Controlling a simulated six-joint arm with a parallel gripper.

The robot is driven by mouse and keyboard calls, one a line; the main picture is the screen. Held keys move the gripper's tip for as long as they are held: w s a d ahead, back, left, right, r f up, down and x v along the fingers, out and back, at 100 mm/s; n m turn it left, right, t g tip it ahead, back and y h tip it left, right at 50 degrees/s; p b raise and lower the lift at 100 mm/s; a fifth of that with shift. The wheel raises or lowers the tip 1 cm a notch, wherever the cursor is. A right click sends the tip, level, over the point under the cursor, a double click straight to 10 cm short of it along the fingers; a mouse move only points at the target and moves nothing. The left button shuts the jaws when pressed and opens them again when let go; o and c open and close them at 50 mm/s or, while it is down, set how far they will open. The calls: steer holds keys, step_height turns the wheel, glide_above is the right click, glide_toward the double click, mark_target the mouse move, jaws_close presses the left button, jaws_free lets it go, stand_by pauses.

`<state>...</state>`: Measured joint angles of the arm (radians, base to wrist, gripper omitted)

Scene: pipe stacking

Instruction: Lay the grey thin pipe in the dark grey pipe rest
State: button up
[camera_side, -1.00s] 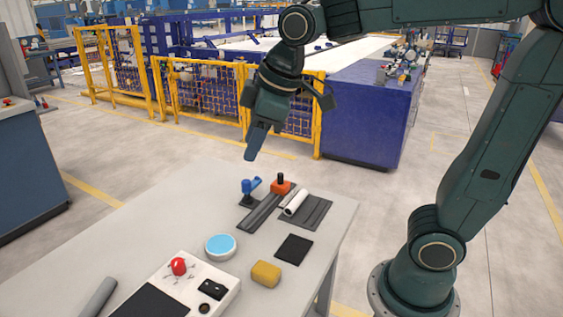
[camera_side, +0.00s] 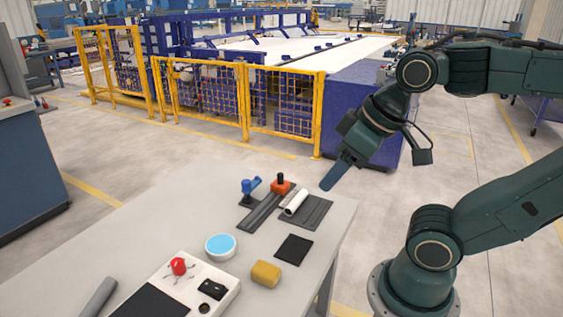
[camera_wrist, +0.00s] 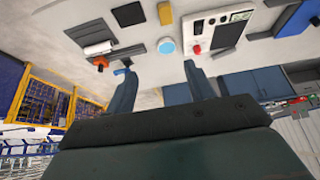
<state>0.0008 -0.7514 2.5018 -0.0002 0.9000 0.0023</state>
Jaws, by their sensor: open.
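The grey thin pipe (camera_side: 97,298) lies on the near left part of the table, partly cut off by the lower picture edge in the side view. The dark grey pipe rest (camera_side: 262,213) lies near the table's far right side, with dark grooved pieces side by side. A white pipe (camera_side: 296,202) lies across this dark area; it also shows in the wrist view (camera_wrist: 98,47). My gripper (camera_side: 325,187) is in the air beyond the table's far right corner, tilted down and left. In the wrist view its fingers (camera_wrist: 162,73) are apart with nothing between them.
A blue clamp-like part (camera_side: 249,189) and an orange block with a black knob (camera_side: 281,186) stand beside the rest. A blue-topped dish (camera_side: 220,247), yellow block (camera_side: 265,273), black pad (camera_side: 294,249) and white control box (camera_side: 190,285) lie nearer. The table's left middle is clear.

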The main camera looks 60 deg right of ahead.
steer(key=w+a+r+m+g, duration=0.15)
steer(key=w+r, duration=0.25)
steer(key=w, duration=0.4)
steer(key=w+a+r+m, duration=0.2)
steer(key=w+r, duration=0.1)
steer(key=w, duration=0.4)
steer(key=m+g, duration=0.4)
steer(key=m, duration=0.6)
glide_above(98, 293)
steer(key=f, duration=2.9)
steer(key=shift+w+d+f, duration=0.1)
steer(key=shift+d+f, duration=0.1)
steer(key=shift+a+f, duration=0.2)
steer(key=shift+f, duration=0.95)
